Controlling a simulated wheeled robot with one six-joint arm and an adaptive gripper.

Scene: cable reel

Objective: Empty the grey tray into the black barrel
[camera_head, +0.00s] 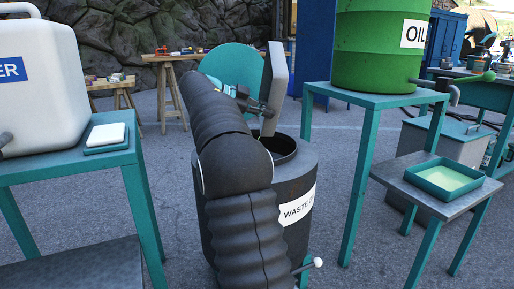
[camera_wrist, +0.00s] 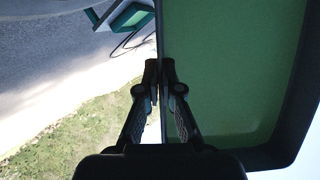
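The grey tray (camera_head: 275,82) is held up steeply on its side above the black barrel (camera_head: 298,185), which is labelled WASTE and has an open top. My gripper (camera_head: 256,108) is at the tray's left side, partly hidden by my arm. In the wrist view my gripper (camera_wrist: 160,70) has its fingers closed on the tray's near wall. The tray's green inner face (camera_wrist: 225,60) fills the right of that view. I cannot tell whether the green is liquid or bare floor. No falling stream shows. My arm hides part of the barrel's mouth.
A green OIL drum (camera_head: 378,45) stands on a teal stand right of the barrel. A teal tray (camera_head: 450,179) with pale contents sits on a lower table. A white container (camera_head: 40,85) and a small teal dish with a white block (camera_head: 106,135) are on the left table.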

